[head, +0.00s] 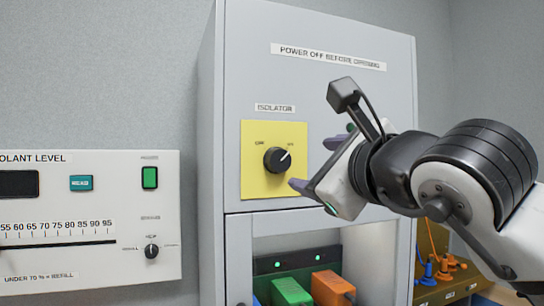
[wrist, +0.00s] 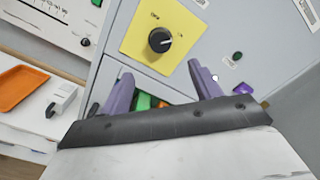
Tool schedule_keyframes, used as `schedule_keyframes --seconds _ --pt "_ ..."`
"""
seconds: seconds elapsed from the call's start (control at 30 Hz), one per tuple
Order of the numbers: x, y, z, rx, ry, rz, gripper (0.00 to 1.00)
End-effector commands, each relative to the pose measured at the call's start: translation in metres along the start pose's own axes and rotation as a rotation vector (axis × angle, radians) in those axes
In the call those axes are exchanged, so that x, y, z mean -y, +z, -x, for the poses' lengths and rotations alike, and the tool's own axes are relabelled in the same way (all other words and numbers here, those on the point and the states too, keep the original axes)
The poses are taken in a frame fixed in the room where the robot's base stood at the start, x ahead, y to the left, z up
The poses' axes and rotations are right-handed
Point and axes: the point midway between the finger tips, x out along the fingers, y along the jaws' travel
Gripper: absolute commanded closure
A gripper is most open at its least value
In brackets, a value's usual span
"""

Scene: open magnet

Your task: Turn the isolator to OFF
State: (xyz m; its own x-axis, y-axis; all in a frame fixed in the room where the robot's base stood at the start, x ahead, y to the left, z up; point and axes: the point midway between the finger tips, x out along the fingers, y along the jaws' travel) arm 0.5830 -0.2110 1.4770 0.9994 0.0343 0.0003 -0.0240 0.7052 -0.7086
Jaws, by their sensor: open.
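The isolator knob (head: 277,160) is a round black knob on a yellow plate (head: 255,188) on the grey cabinet's upper front. Its white pointer aims to the upper right, toward the ON mark; OFF is at the upper left. In the wrist view the knob (wrist: 160,40) lies beyond the fingertips, on the yellow plate (wrist: 134,48). My gripper (head: 312,160) is to the right of the knob in the head view, apart from it. Its two purple fingers (wrist: 158,80) are spread, with nothing between them.
A white coolant panel (head: 110,262) with a green switch (head: 149,178) and a small knob stands at the left. Below the isolator, an open bay holds a green block (head: 290,293) and an orange block (head: 332,288). An orange tray (wrist: 20,88) lies at the left in the wrist view.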

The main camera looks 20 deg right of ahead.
Motion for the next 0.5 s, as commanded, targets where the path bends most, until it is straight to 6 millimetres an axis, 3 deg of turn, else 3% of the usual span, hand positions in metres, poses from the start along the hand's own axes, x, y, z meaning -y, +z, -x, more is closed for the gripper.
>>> schedule_keyframes --seconds 0.17,0.5 --pt "0.002 0.001 -0.019 -0.004 0.001 0.0 0.37" --pt "0.003 0.003 -0.091 -0.001 0.004 -0.002 0.37"
